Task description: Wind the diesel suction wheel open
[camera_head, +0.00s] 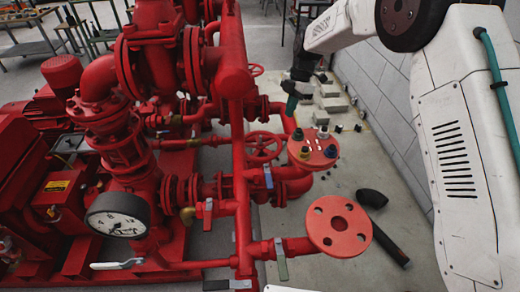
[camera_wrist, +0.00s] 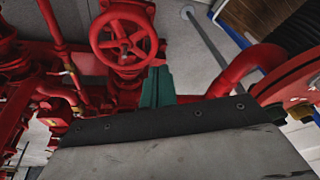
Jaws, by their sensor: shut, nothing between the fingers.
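A red spoked handwheel (camera_head: 262,147) stands on the red pipework in the middle of the head view. A second, smaller red wheel (camera_head: 256,70) shows partly behind the main riser. I cannot tell from any label which one is the diesel suction wheel. In the wrist view a red handwheel (camera_wrist: 123,38) faces me at the upper left, just beyond the fingertips. My gripper (camera_head: 291,104) has green fingers and hangs above and right of the middle wheel.
A red flange (camera_head: 314,147) with several small fittings on it stands close below my gripper. Another flange (camera_head: 339,226) is nearer. A pressure gauge (camera_head: 118,215) sits at lower left. Black pipe pieces (camera_head: 385,228) lie on the floor. A block wall (camera_head: 385,85) bounds the right side.

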